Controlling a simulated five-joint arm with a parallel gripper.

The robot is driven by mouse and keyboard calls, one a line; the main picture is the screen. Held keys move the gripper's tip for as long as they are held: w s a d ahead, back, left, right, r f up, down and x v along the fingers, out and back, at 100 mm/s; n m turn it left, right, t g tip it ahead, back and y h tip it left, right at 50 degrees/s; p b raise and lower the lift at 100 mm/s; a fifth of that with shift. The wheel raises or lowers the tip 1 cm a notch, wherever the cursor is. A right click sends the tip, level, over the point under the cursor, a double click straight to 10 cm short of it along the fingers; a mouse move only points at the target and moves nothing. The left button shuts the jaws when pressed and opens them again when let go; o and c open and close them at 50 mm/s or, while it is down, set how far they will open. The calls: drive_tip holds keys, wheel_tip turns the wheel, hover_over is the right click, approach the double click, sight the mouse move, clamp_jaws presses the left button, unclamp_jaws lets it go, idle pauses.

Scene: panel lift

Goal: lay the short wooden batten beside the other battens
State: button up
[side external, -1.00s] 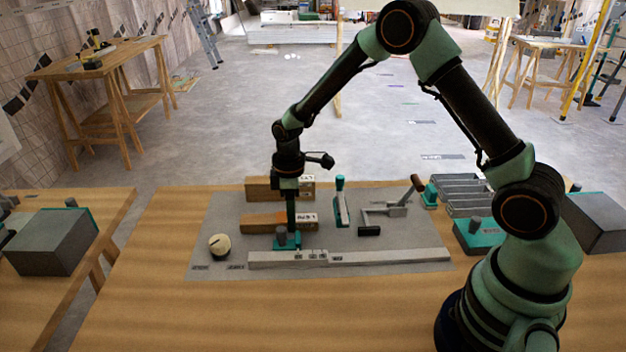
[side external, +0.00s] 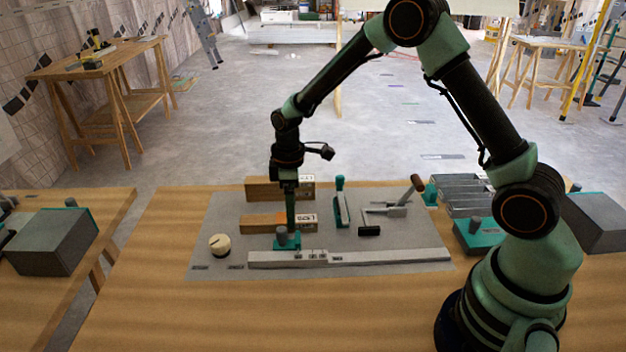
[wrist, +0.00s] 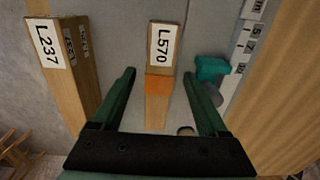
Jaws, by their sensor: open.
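A wooden batten labelled L570 (side external: 262,222), with an orange band, lies on the grey mat (side external: 345,268). In the wrist view this batten (wrist: 158,105) lies between my two fingers, with space on both sides. My gripper (wrist: 159,73) is open and empty, near the orange band. In the side view my gripper (side external: 291,228) hides part of this batten; its exact height is hard to judge. A second batten labelled L237 (side external: 265,188) lies behind it, roughly parallel and apart; it is at the left in the wrist view (wrist: 62,60). I cannot tell which is shorter.
A teal block with a grey knob (side external: 287,243) is close in front of the L570 batten. A long pale rail (side external: 390,257) lies along the mat's front. A round cream dial (side external: 219,245) is at left. Hand tools (side external: 390,210) and grey bars (side external: 470,195) lie right.

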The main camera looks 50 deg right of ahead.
drive_tip(key=s+r+m+t, duration=0.1)
drive_tip(key=s+r+m, duration=0.15)
drive_tip(key=r, duration=0.75)
drive_tip(key=s+r+m+t, duration=0.15)
drive_tip(key=s+r, duration=0.25)
drive_tip(key=r, duration=0.5)
drive_tip(key=s+r+m+t, duration=0.1)
drive_tip(key=s+m, duration=0.1)
drive_tip(key=s, duration=0.3)
drive_tip(key=s+d+r+m+t, duration=0.1)
drive_tip(key=s+m+t, duration=0.1)
drive_tip(key=s, duration=0.3)
drive_tip(key=shift+s+d+r+m, duration=0.15)
drive_tip(key=shift+s+r+m, duration=0.1)
drive_tip(key=shift+m, duration=0.25)
